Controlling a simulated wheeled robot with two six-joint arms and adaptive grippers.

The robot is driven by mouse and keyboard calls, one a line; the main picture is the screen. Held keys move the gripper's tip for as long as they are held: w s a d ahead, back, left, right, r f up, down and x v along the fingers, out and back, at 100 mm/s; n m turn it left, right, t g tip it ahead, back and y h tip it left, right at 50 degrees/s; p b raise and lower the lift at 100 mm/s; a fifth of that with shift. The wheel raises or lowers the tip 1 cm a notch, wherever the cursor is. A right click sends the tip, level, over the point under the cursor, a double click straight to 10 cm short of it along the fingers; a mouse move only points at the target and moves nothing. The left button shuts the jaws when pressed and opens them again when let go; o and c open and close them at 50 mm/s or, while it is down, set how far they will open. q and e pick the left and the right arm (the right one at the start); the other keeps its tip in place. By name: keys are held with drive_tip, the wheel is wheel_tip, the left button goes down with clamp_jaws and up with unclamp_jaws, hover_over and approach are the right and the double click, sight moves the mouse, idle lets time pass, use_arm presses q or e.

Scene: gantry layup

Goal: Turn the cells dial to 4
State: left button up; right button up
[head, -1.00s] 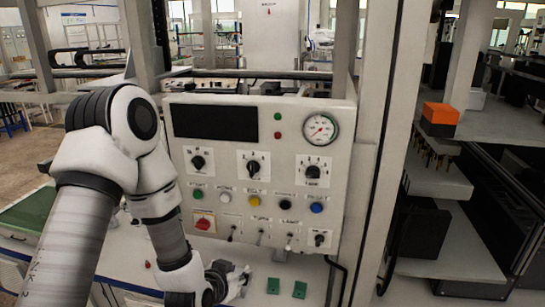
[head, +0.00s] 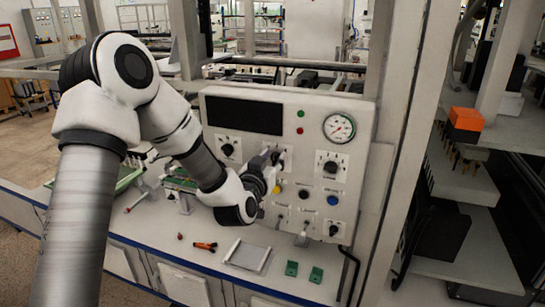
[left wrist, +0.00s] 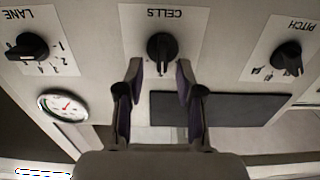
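The cells dial is a black knob on a white plate; in the left wrist view, which shows the panel upside down, the cells dial (left wrist: 163,46) is at top centre under its CELLS label. Its setting cannot be read. In the head view my left gripper (head: 270,162) is in front of this middle dial and hides most of it. In the left wrist view my left gripper (left wrist: 160,70) is open, its two fingers apart on either side of the knob's near end. Nothing is seen between them but the knob, and contact cannot be told. My right gripper is not in view.
The pitch dial (left wrist: 288,59) and lane dial (left wrist: 29,46) flank the cells dial. The grey panel (head: 367,114) also carries a round gauge (head: 339,128), a dark screen (head: 243,115), coloured buttons and small switches. Green blocks (head: 316,274) and a tray (head: 247,256) lie on the bench.

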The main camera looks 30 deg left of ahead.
use_arm(q)
drive_tip(key=shift+w+a+f, duration=0.1)
drive_tip(key=shift+a+f, duration=0.05)
drive_tip(key=shift+a, duration=0.1)
clamp_jaws()
drive_tip(key=shift+d, duration=0.15)
drive_tip(key=m+b, duration=0.1)
drive_tip(key=m, duration=0.2)
drive_tip(key=shift+w+d+m, duration=0.1)
drive_tip(key=shift+d+m, duration=0.05)
drive_tip(key=shift+m, duration=0.15)
drive_tip(key=m, duration=0.5)
drive_tip(key=shift+d, duration=0.25)
drive_tip(key=shift+f, duration=0.1)
